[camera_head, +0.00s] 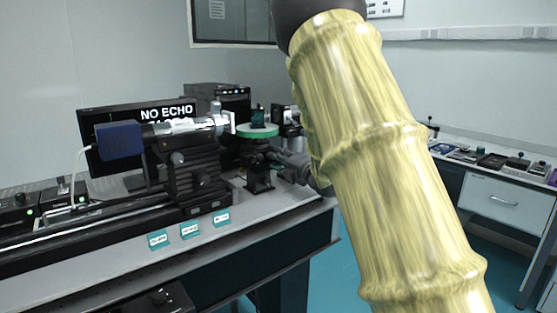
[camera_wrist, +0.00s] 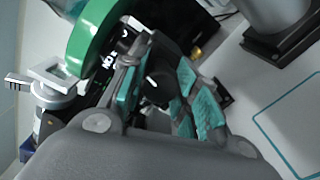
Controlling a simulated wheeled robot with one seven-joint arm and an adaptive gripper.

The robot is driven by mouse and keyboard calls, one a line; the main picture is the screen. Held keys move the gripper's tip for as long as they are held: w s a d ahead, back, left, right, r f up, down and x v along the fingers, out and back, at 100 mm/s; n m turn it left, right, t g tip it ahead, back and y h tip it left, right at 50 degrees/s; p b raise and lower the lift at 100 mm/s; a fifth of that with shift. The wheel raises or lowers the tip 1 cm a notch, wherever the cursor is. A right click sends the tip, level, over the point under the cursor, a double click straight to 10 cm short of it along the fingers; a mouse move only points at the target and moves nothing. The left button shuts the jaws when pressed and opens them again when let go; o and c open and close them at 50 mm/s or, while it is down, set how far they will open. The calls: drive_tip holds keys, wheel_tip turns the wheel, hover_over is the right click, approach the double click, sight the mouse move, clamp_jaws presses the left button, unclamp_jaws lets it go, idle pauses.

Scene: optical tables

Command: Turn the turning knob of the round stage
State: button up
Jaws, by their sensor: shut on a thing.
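The round stage with its green rim (camera_head: 258,131) stands on a dark post at the right end of the optical table. In the wrist view its green rim (camera_wrist: 92,38) fills the upper left. The turning knob (camera_wrist: 154,84), dark with a white mark, shows between my fingers below the rim. My gripper (camera_wrist: 160,76) is shut on the knob, with teal pads on either side. In the head view my gripper (camera_head: 281,160) reaches the stage from the right, and the knob is too small or hidden to make out. A small dark teal item stands on the stage.
A blue-ended instrument (camera_head: 120,140) on a black mount stands left of the stage. A monitor (camera_head: 140,113) reading "NO ECHO" is behind it. Several teal labels (camera_head: 190,230) line the table's front edge. A side bench (camera_head: 500,205) with small devices is at the right.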

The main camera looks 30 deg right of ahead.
drive_tip(key=m+p, duration=0.1)
drive_tip(key=m, duration=0.3)
drive_tip(key=shift+m, duration=0.4)
drive_tip(key=m+p, duration=0.1)
drive_tip(key=m, duration=0.2)
drive_tip(key=shift+d+r+m+p, duration=0.1)
drive_tip(key=shift+m+p, duration=0.2)
drive_tip(key=m+p, duration=0.2)
drive_tip(key=m, duration=0.2)
drive_tip(key=shift+m, duration=0.3)
drive_tip(key=m+p, duration=0.2)
drive_tip(key=m, duration=0.2)
drive_tip(key=m+p, duration=0.1)
drive_tip(key=m, duration=0.4)
drive_tip(key=shift+p, duration=0.35)
drive_tip(key=m+p, duration=0.1)
drive_tip(key=m, duration=0.3)
drive_tip(key=shift+m, duration=0.3)
drive_tip(key=m+p, duration=0.1)
drive_tip(key=m, duration=0.3)
drive_tip(key=shift+f+m, duration=0.2)
drive_tip(key=shift+m, duration=1.9)
